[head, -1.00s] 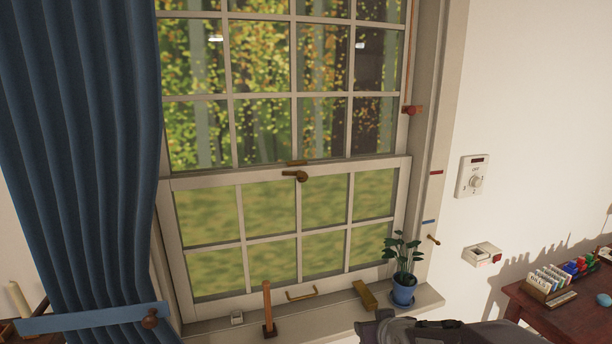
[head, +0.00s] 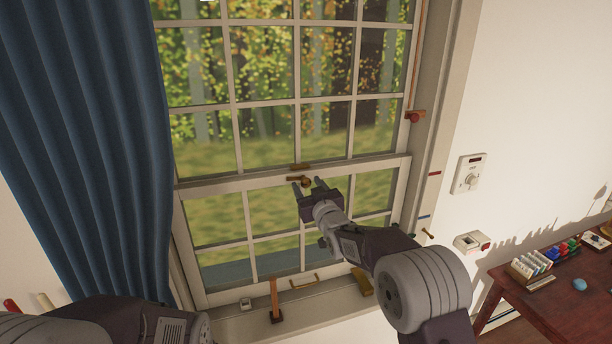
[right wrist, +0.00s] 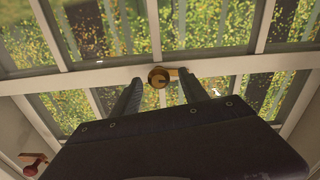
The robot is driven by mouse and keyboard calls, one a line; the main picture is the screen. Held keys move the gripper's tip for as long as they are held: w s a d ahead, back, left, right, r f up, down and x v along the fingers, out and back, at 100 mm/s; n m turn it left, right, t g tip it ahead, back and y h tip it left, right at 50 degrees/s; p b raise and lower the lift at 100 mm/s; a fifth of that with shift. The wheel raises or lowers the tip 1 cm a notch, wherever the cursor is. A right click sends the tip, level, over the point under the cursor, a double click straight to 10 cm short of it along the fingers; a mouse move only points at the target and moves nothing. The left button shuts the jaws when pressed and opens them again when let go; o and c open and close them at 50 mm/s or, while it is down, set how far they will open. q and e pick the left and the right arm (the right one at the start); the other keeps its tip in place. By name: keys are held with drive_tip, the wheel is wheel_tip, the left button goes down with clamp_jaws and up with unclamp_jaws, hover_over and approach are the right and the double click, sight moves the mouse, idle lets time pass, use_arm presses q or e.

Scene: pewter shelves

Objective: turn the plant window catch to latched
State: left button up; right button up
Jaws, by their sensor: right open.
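The brass window catch (head: 305,182) sits on the meeting rail of the window, with a round hub and a short lever pointing left in the head view. A small brass plate (head: 299,166) is just above it on the upper sash. My left gripper is out of view.
A blue curtain (head: 80,150) hangs at the left. The sill holds a wooden post (head: 275,300) and a brass block (head: 361,282); a brass pull (head: 304,281) is on the lower sash. A desk (head: 560,300) stands at the right. My right arm covers the plant's place.

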drive_tip(key=shift+w+a+r, duration=0.15)
drive_tip(key=shift+w+a, duration=0.05)
drive_tip(key=shift+w, duration=0.5)
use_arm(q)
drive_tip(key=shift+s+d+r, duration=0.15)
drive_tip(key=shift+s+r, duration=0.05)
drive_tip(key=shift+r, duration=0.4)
use_arm(e)
clamp_jaws()
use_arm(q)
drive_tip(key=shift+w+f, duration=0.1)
